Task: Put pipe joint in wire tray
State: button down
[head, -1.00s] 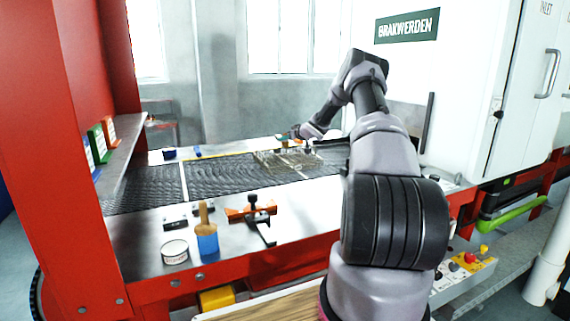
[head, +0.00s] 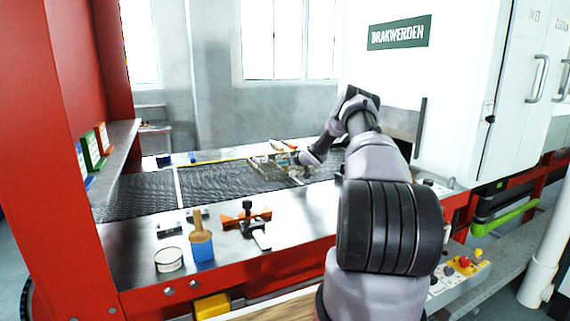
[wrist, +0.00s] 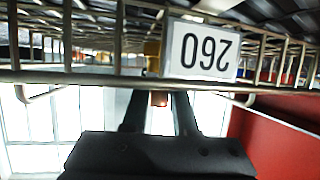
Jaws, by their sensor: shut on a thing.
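The wire tray (head: 262,171) sits on the dark mesh belt, left of my gripper (head: 291,160) in the head view. In the wrist view its wire rim (wrist: 80,79) crosses the picture, with a white tag reading 260 upside down. My gripper's dark fingers (wrist: 159,104) reach up to this rim. A small brass-coloured piece (wrist: 152,56), apparently the pipe joint, shows at the fingertips, partly hidden behind the rim. The jaws are shut on it. I cannot tell whether it touches the tray.
The mesh belt (head: 130,196) runs between metal ledges. On the near ledge stand a blue pot with a brush (head: 202,248), a round tin (head: 169,260) and an orange clamp-like tool (head: 246,217). The white machine housing (head: 455,100) rises at the right.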

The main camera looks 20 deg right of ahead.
jog(key=c, duration=0.7)
grip_release()
